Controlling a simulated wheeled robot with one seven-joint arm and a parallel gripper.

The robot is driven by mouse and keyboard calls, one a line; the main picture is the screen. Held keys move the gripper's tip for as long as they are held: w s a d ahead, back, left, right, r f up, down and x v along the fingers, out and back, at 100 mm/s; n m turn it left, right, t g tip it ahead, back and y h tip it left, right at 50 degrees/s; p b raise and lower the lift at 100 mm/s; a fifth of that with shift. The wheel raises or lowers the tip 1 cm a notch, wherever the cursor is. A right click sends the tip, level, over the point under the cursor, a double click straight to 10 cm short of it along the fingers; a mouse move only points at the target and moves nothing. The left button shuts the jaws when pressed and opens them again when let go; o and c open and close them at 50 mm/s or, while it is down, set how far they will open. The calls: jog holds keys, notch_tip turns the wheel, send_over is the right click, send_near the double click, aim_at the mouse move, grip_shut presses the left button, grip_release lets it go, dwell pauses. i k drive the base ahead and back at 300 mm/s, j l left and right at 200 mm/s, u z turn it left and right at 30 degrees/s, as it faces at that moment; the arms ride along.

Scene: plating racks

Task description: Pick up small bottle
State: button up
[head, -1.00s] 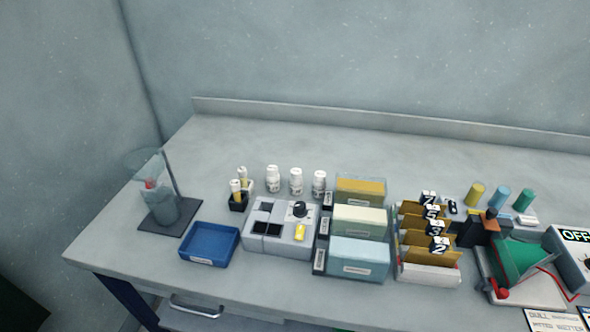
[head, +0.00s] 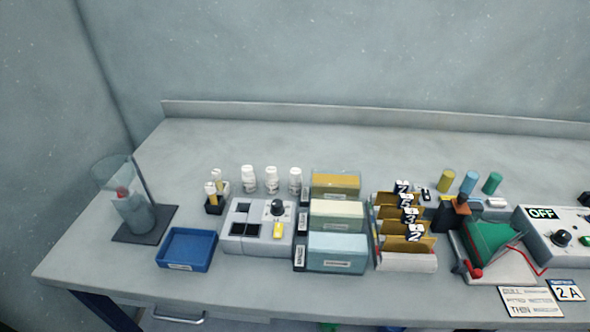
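Three small white bottles stand upright in a row at the back of the bench: a left one (head: 249,179), a middle one (head: 272,180) and a right one (head: 295,182). They carry dark print too small to read. Two smaller pale-capped vials (head: 214,187) stand in a black holder (head: 213,207) to their left. I cannot tell which of these is the task's small bottle. My gripper is not in view.
A beaker stand (head: 140,225) is left. Numbered racks (head: 405,261) and a control box (head: 560,239) are right. The bench behind the bottles is clear.

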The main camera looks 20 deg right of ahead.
aim_at(271, 179)
jog(key=i+j+z, duration=0.15)
jog(key=j+z, duration=0.45)
jog(key=j, duration=0.15)
jog(key=i+j+z, duration=0.1)
jog(key=j+z, duration=0.25)
